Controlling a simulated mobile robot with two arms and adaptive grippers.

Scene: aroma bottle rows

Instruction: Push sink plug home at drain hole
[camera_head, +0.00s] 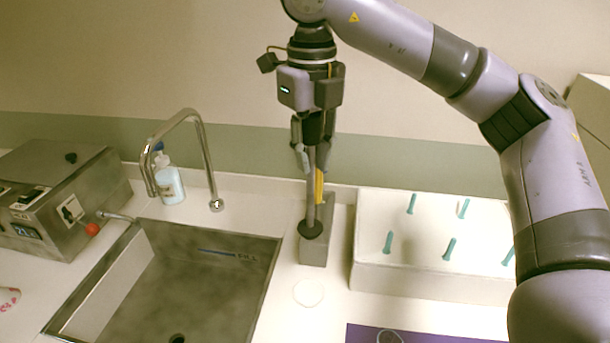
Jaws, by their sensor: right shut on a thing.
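My right gripper (311,160) points down at the upper middle, shut on a thin grey upright stem. The stem ends in a dark round disc, which looks like the sink plug (311,230). The plug is in front of or on a grey block (315,252) to the right of the sink; I cannot tell if they touch. The steel sink (190,285) lies to the left, and its dark drain hole (177,339) shows at the bottom edge of the picture, partly cut off. My left gripper is not in view.
A curved tap (205,160) and a soap bottle (170,185) stand behind the sink. A steel machine (50,200) is at the left. A white box (430,275) with several green pegs is at the right, a purple mat (440,338) in front. A yellow strip (319,188) shows beside the stem.

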